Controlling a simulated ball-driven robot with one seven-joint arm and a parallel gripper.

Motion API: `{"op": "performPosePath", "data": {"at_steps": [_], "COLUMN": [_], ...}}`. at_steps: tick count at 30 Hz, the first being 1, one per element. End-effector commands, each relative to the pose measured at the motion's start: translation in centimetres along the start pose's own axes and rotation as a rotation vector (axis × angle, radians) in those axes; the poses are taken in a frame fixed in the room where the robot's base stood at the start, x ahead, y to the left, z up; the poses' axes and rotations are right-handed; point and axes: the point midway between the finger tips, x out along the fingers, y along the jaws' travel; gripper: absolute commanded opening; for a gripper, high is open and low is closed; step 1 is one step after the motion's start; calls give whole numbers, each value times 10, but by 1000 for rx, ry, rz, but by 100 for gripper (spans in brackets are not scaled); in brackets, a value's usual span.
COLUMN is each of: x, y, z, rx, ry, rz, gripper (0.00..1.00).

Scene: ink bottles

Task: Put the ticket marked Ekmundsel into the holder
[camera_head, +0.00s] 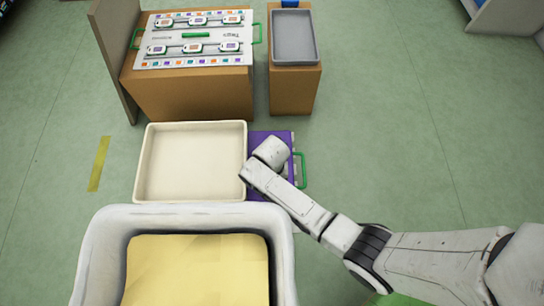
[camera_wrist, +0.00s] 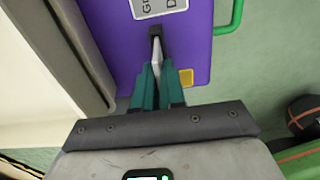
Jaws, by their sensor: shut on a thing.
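My gripper (camera_wrist: 158,80), with teal fingers, shows in the wrist view and is shut on a thin pale piece (camera_wrist: 157,54), seen nearly edge-on with a dark block at its far end. I cannot read any name on the piece or tell whether it is the Ekmundsel ticket. Beyond and below it is a purple board (camera_wrist: 195,50) with a white label (camera_wrist: 160,6), only partly in view. In the head view the purple board (camera_head: 285,138) lies right of a cream tray, and my arm's end hides part of it and my gripper. I cannot tell which thing is the holder.
The cream tray (camera_head: 146,165) is empty. Behind it, a white panel (camera_head: 160,49) with several small framed cards lies on a brown block (camera_head: 188,92). A grey tray (camera_head: 295,62) stands to its right. A white bin (camera_head: 95,250) is in front.

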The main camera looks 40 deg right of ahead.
Motion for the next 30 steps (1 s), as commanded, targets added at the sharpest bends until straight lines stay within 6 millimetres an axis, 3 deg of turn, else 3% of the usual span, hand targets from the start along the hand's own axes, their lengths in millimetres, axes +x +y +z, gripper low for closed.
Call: {"op": "performPosePath", "data": {"at_steps": [26,27,30], "x": [10,10,10], "y": [0,0,0], "z": [0,0,0], "rx": [0,0,0], "ry": [0,0,0], "rz": [0,0,0], "gripper": [0,13,22]}}
